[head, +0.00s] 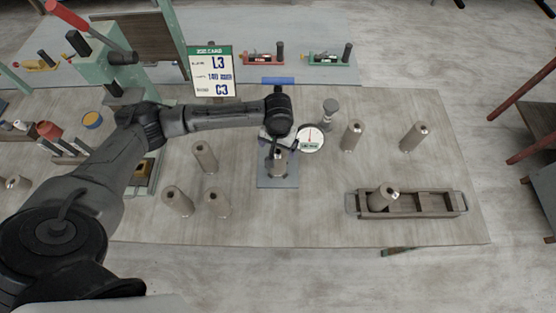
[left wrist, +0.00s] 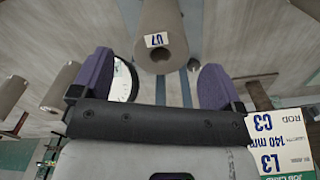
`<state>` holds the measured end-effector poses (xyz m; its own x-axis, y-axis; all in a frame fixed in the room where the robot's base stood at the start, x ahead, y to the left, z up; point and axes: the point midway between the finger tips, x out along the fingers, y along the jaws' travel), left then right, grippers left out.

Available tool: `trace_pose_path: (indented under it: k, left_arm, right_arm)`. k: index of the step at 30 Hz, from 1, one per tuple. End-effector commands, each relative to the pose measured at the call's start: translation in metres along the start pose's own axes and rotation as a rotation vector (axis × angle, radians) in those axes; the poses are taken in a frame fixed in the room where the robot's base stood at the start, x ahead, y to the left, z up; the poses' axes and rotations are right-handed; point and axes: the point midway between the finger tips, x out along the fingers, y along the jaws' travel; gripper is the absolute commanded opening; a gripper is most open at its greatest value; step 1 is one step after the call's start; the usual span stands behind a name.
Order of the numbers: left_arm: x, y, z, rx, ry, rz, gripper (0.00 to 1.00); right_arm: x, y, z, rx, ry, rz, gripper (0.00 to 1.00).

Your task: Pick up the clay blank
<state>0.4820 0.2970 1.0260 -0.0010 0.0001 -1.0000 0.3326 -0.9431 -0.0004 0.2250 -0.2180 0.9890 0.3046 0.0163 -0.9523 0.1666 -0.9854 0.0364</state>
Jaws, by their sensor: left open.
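A grey-brown clay blank (head: 279,162) stands upright on a grey plate (head: 276,183) near the middle of the bench. My left gripper (head: 278,135) is just above and behind it in the head view. In the left wrist view my left gripper (left wrist: 156,66) shows two purple fingers spread apart. My right gripper is in neither view.
Similar blanks stand left (head: 205,157) and right (head: 352,136) of the plate. One blank (head: 383,196) is in a wooden tray (head: 430,205). A round dial (head: 312,138) stands close beside the gripper. A job card (head: 211,73) stands behind the arm.

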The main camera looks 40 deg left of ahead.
Motion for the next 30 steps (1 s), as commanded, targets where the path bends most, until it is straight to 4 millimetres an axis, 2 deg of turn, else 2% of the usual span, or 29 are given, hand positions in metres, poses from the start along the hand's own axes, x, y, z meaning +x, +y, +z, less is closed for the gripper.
trace_pose_path:
  k: [7,15,18,27,30]
  left_arm:
    - [0.013,0.0,0.001,0.001,0.0,-0.001,0.93]
    - [0.048,-0.001,0.001,0.002,0.0,0.0,0.93]
    - [0.055,-0.001,0.0,0.002,0.001,-0.001,0.93]
    - [0.058,-0.001,0.0,0.003,0.002,0.0,0.93]
    - [0.058,-0.001,0.001,0.002,0.002,0.0,0.85]
  right_arm:
    - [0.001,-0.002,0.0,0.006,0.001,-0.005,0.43]
    - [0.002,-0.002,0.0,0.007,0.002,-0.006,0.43]
    - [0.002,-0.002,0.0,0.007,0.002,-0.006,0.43]
    - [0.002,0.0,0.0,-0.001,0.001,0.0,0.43]
    - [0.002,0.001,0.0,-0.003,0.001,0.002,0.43]
